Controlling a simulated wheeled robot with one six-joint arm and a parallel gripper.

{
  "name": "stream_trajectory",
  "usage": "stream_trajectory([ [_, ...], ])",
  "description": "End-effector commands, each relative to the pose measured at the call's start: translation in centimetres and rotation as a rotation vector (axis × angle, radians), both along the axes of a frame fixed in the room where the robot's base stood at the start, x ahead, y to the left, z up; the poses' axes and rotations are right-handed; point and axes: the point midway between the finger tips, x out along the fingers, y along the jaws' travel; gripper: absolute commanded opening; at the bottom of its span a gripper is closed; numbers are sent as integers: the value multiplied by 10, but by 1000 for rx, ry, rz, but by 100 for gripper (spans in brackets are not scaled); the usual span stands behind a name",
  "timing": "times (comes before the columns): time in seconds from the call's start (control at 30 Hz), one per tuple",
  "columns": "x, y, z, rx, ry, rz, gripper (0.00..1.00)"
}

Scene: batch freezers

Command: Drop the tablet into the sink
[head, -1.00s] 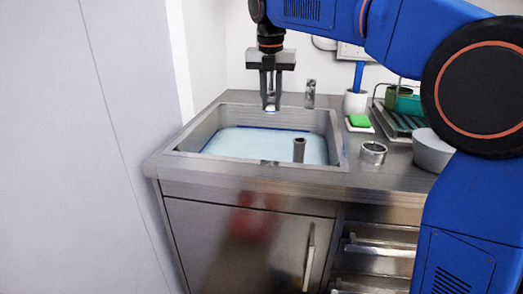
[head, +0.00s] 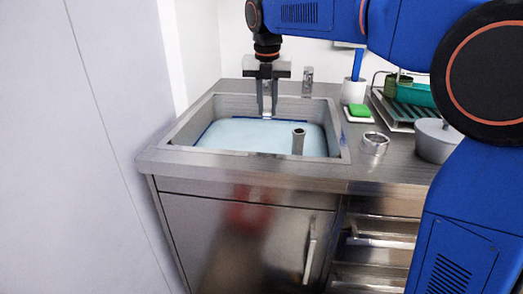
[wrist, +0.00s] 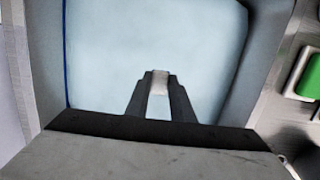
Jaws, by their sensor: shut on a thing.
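The steel sink (head: 175,138) is set in the counter and holds pale blue water (head: 235,136) with a dark upright tube (head: 299,142) standing in it. My gripper (head: 267,114) points straight down over the back part of the basin. It is shut on a small whitish tablet (wrist: 160,82), which sits between the fingertips in the wrist view. The tablet is above the water in the wrist view; the exact gap to the surface cannot be told.
A tap (head: 307,79) stands behind the basin. A tall pale panel (head: 80,150) is at left.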

Motion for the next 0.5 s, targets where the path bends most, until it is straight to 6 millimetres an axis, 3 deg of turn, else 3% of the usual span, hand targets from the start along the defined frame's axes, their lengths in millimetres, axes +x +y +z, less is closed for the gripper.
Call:
stream_trajectory([
  [0.37, 0, 0, -5, 0, 1, 0, 0],
  [0.4, 0, 0, -5, 0, 1, 0, 23],
  [0.5, 0, 0, -5, 0, 0, 0, 43],
])
